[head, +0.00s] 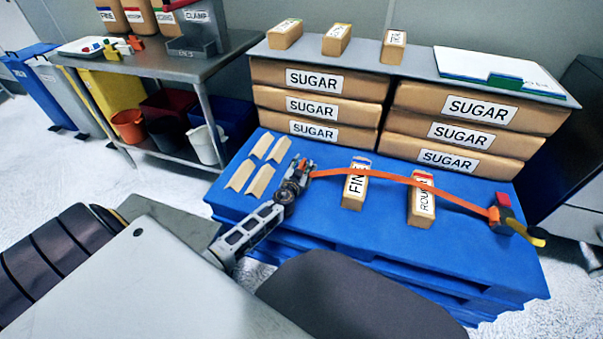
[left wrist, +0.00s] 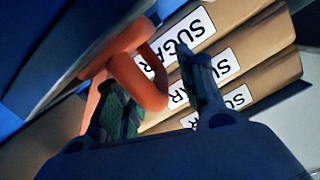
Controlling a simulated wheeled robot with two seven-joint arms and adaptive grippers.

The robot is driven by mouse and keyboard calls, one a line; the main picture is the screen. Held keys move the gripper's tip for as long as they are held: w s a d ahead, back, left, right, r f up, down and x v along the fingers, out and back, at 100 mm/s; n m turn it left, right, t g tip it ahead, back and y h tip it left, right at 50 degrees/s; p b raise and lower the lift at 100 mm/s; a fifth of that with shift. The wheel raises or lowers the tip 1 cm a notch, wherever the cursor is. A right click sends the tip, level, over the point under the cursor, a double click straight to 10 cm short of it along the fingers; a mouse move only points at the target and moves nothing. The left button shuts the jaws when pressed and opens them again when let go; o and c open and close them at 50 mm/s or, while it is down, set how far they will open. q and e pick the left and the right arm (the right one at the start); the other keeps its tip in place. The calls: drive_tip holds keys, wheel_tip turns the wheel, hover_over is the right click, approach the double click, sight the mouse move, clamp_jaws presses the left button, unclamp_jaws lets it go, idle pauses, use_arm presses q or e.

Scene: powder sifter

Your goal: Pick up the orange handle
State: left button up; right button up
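A long, thin orange handle (head: 400,181) stretches across the blue pallet and passes over two small packs. Its right end meets a red, black and yellow piece (head: 507,218). My left gripper (head: 300,170) is at its left end. In the left wrist view, an orange loop (left wrist: 143,83) lies between the spread fingers of my left gripper (left wrist: 160,95), close to the left finger. A gap shows between the loop and the right finger, so the gripper looks open around it. My right gripper is not in view.
Packs labelled FINE (head: 355,186) and ROUGH (head: 421,203) stand on the blue pallet (head: 330,222) under the handle. Several folded brown pieces (head: 262,181) lie left of them. Stacked SUGAR sacks (head: 315,82) form a wall behind. A metal table (head: 150,62) stands at the left.

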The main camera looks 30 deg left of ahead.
sight(302, 163)
use_arm(q)
drive_tip(key=shift+c, duration=0.5)
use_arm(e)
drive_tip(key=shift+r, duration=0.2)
use_arm(q)
clamp_jaws()
drive_tip(key=shift+r, duration=0.25)
drive_tip(key=shift+r, duration=0.2)
drive_tip(key=shift+r+p, duration=0.25)
drive_tip(key=shift+p, duration=0.15)
wheel_tip(302, 163, up, 7)
drive_tip(key=p, duration=0.4)
drive_tip(key=shift+r+p, duration=0.45)
drive_tip(key=shift+r, duration=0.4)
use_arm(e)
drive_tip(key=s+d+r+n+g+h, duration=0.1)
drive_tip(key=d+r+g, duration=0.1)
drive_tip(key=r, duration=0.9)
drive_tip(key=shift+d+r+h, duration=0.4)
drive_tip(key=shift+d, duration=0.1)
